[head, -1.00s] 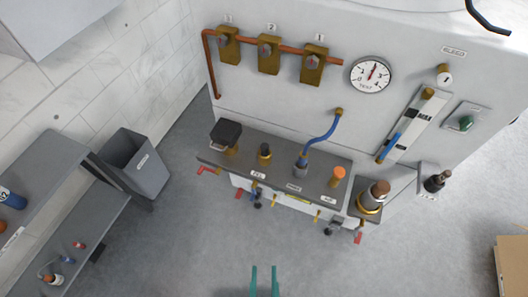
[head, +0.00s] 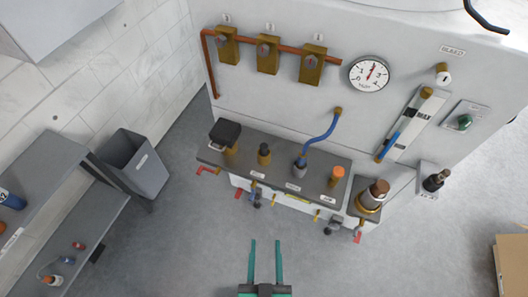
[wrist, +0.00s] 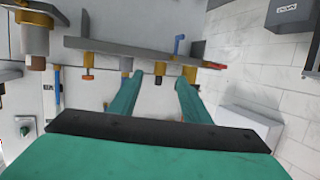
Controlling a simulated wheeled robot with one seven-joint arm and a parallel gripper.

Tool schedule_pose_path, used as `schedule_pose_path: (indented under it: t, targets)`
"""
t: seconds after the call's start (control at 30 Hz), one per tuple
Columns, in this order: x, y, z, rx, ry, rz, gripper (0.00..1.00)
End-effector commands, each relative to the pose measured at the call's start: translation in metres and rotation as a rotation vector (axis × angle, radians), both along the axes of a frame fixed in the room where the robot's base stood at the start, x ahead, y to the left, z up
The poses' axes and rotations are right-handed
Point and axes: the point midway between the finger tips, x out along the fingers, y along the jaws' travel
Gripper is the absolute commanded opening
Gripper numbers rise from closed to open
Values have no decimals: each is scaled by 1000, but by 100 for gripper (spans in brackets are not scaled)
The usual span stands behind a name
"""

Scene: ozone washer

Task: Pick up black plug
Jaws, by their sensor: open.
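A small plug with a black top and a brass base (head: 264,153) stands upright on the grey shelf (head: 229,159) of the white machine. A larger black square-topped piece (head: 225,133) on brass stands to its left. My gripper (head: 265,245) is open and empty, its two green fingers pointing toward the shelf and below the plug in the head view. The wrist view is upside down; my gripper (wrist: 158,80) shows there with the plug (wrist: 160,69) apparently in line between its fingertips. The right finger partly covers the neighbouring brass piece.
A blue-hosed grey fitting (head: 301,164) and an orange-capped piece (head: 337,176) stand right of the plug. Red-handled valves (head: 207,170) hang below the shelf edge. A grey bin (head: 138,165) is at left. The floor before the machine is clear.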

Motion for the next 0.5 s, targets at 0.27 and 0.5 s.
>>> schedule_pose_path:
  t: [0.27, 0.5]
  targets:
    - [83, -2, -4, 9, 28, 5, 43]
    - [151, -2, 7, 12, 60, 29, 43]
